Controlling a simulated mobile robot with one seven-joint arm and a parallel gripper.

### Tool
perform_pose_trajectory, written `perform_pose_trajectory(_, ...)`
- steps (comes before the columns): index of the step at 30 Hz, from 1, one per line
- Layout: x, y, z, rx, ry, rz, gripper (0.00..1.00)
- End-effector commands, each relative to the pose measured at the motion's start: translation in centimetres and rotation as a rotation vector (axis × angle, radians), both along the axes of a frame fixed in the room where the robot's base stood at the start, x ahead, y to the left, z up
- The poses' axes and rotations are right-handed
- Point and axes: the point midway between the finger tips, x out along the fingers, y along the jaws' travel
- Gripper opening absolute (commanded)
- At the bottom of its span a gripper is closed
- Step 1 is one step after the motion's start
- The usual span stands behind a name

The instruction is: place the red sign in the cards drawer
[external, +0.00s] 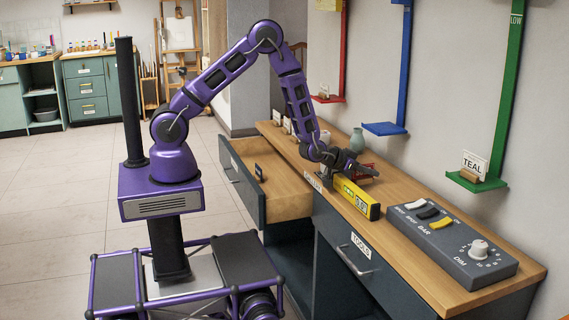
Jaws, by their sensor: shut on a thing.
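My gripper (362,169) is over the counter, with its dark fingers pointing right. It is shut on a red thing (369,168), most likely the red sign, which is mostly hidden by the fingers; its face cannot be read. Whether it touches the counter cannot be told. A drawer (286,206) on the left of the counter front is pulled open, with a wooden interior. A small dark card-like thing (259,172) stands in it near the left. No label is readable on this drawer, so I cannot tell whether it is the cards drawer.
A grey switch panel (452,246) with a dial stands to the right. A shut drawer labelled TOOLS (353,257) is below.

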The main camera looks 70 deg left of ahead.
Motion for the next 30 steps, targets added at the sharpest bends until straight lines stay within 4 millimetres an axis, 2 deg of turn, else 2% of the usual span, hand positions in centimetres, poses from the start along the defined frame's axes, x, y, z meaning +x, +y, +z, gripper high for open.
perform_pose_trajectory(2, -0.03, 0.03, -1.07, 0.000, 0.001, 0.001, 0.00)
perform_pose_trajectory(14, 0.00, 0.00, -1.54, 0.000, -0.001, 0.000, 0.00)
perform_pose_trajectory(15, -0.01, 0.00, -1.34, 0.000, -0.001, 0.000, 0.14)
perform_pose_trajectory(19, 0.00, 0.00, -1.33, 0.000, -0.001, 0.000, 0.37)
perform_pose_trajectory(30, 0.00, 0.00, -0.91, 0.000, -0.001, 0.000, 0.37)
